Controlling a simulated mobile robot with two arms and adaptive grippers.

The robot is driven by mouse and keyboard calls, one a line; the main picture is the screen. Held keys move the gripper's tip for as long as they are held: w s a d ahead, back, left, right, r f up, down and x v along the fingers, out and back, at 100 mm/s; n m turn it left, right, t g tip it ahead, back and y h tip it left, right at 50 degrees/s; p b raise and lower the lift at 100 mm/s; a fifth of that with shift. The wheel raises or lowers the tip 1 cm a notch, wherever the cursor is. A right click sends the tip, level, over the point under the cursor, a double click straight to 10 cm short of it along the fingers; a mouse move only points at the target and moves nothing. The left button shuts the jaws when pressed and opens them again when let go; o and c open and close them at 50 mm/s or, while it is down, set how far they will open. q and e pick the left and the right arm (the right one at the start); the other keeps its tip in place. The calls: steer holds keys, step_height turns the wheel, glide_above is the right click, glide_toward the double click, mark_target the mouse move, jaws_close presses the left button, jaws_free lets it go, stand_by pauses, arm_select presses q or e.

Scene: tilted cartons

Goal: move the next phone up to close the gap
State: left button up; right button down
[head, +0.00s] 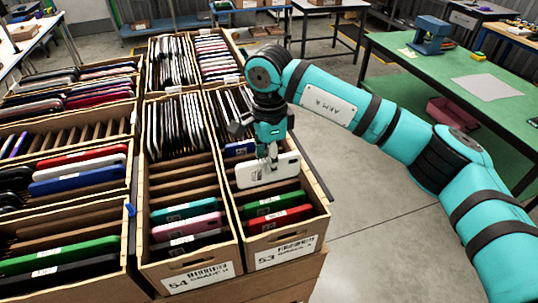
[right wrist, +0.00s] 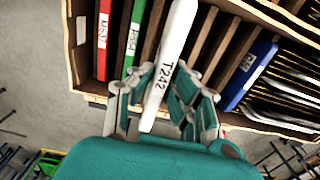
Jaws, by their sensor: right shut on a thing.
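My right gripper (head: 271,160) is shut on a white phone (head: 282,172) over the right-hand carton (head: 325,212), labelled 53. In the right wrist view the fingers clasp both sides of the white phone (right wrist: 177,38), whose label reads T242. I cannot tell whether its lower edge is inside a slot. A green phone (head: 275,204) and a red phone (head: 280,218) sit in the carton's front slots. A blue phone (head: 238,148) leans behind the gripper. In the right wrist view, empty slots separate the white phone from the blue phone (right wrist: 247,75). My left gripper is not in view.
Carton 54 (head: 190,262) stands directly left, with several phones and empty slots. More filled cartons lie further left and behind. A green table (head: 430,75) stands at the right, with bare floor between.

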mark_target(269, 181)
steer(key=shift+s+f, duration=0.1)
steer(key=shift+f, duration=0.5)
steer(key=shift+s+f+b, duration=0.1)
steer(key=shift+f+b, duration=0.2)
steer(key=shift+f, duration=0.9)
steer(key=shift+f+b, duration=0.65)
steer(key=shift+b, duration=0.3)
steer(key=shift+f+b, duration=0.8)
steer(key=shift+f, duration=0.05)
steer(key=shift+f+b, duration=0.5)
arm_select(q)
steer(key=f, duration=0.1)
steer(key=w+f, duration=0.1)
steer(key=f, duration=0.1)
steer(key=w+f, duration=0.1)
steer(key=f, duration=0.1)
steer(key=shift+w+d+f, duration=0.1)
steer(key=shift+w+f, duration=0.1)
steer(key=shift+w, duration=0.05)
arm_select(e)
steer(key=shift+f, duration=0.15)
arm_select(q)
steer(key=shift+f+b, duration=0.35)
steer(key=shift+b, duration=0.15)
arm_select(e)
steer(key=shift+f, duration=0.3)
